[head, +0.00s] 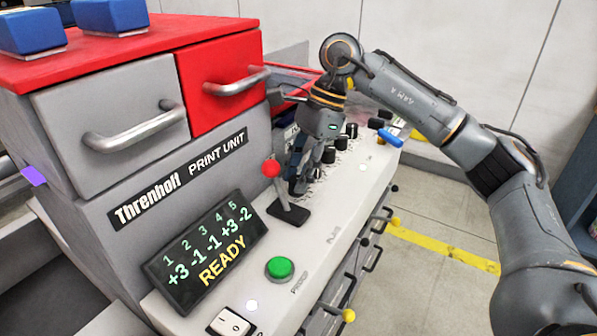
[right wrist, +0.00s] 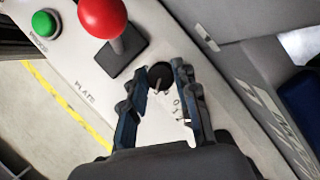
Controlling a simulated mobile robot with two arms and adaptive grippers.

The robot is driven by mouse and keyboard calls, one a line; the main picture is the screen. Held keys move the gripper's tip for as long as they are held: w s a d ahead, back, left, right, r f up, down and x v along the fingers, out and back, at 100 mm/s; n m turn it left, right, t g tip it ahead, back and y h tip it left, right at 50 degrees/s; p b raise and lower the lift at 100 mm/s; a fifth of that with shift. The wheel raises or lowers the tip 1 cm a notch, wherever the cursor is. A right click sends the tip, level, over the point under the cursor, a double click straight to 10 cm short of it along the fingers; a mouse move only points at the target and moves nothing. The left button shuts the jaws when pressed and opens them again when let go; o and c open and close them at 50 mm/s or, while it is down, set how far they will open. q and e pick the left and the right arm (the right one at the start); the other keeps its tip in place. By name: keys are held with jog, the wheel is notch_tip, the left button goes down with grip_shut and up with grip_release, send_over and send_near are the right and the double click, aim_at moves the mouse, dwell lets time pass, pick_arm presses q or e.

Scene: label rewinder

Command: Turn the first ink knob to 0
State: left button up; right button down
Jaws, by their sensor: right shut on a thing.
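The print unit's display (head: 205,252) shows 1 to 5 with +3, -1, -1, +3, -2 and READY. The first ink knob, black with a pale pointer line, shows in the right wrist view (right wrist: 160,76), nearest the red lever. My right gripper (head: 301,184) points down over the panel and is shut on this knob, one finger on each side; it also shows in the right wrist view (right wrist: 160,82). In the head view the fingers largely hide the knob. Several other black knobs (head: 340,143) stand in a row behind it. My left gripper is not in view.
The red ball lever (head: 271,169) stands close to my right gripper, on a black base. A green button (head: 280,267) and a white rocker switch (head: 230,322) are nearer the front. A blue handle (head: 390,138) is at the panel's far end. Drawers (head: 115,110) rise at left.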

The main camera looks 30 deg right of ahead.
jog(key=shift+m, duration=0.3)
jog(key=m+t+b, duration=0.1)
jog(key=m, duration=0.1)
jog(key=shift+f+m+b, duration=0.1)
jog(key=shift+m+b, duration=0.3)
jog(key=m+t+b, duration=0.1)
jog(key=m+t, duration=0.1)
jog(key=m, duration=0.2)
jog(key=shift+s+h, duration=0.1)
jog(key=shift+h, duration=0.2)
jog(key=m+h+b, duration=0.1)
jog(key=m, duration=0.2)
jog(key=m+t, duration=0.1)
jog(key=m, duration=0.1)
jog(key=shift+a+m+h+b, duration=0.1)
jog(key=shift+m+h+b, duration=0.25)
jog(key=shift+m+h, duration=0.05)
jog(key=shift+s+a+m+t+h+b, duration=0.1)
jog(key=shift+m+t+h+b, duration=0.25)
jog(key=shift+m, duration=0.8)
jog(key=shift+m+t+h, duration=0.15)
jog(key=shift+m+h, duration=0.3)
jog(key=shift+m, duration=0.7)
jog(key=c, duration=1)
grip_release()
